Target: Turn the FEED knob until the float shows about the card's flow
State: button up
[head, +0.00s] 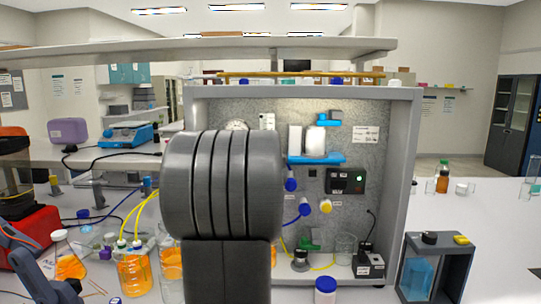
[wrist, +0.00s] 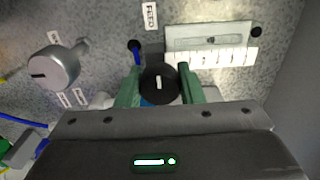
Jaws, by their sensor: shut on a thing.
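In the wrist view my gripper (wrist: 160,90) has its green fingers on both sides of a round black knob (wrist: 159,84) and is shut on it. The knob has a white pointer line, nearly upright in the picture. A label reading FEED (wrist: 150,16) is on the grey panel above it. Right of the knob is a flow meter (wrist: 210,38) with a white scale strip; its float cannot be read clearly. In the head view my arm hides the knob, the meter and my gripper. A white card (head: 365,134) is on the panel at the upper right; its text is too small to read.
A large metal knob (wrist: 54,67) stands out from the panel left of my gripper. In the head view, blue and yellow valves (head: 305,208) and a black box with a display (head: 345,181) are right of my arm. An orange-filled bottle (head: 134,272) with yellow tubes stands at the left.

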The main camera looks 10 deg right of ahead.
jog(key=shift+f, duration=0.1)
jog(key=o, duration=1)
jog(key=shift+s, duration=0.1)
jog(key=s+a, duration=0.1)
jog(key=s, duration=0.8)
jog(key=s+a, duration=0.1)
jog(key=s, duration=0.3)
jog(key=shift+s+a, duration=0.2)
jog(key=shift+a, duration=0.15)
dwell(0.6)
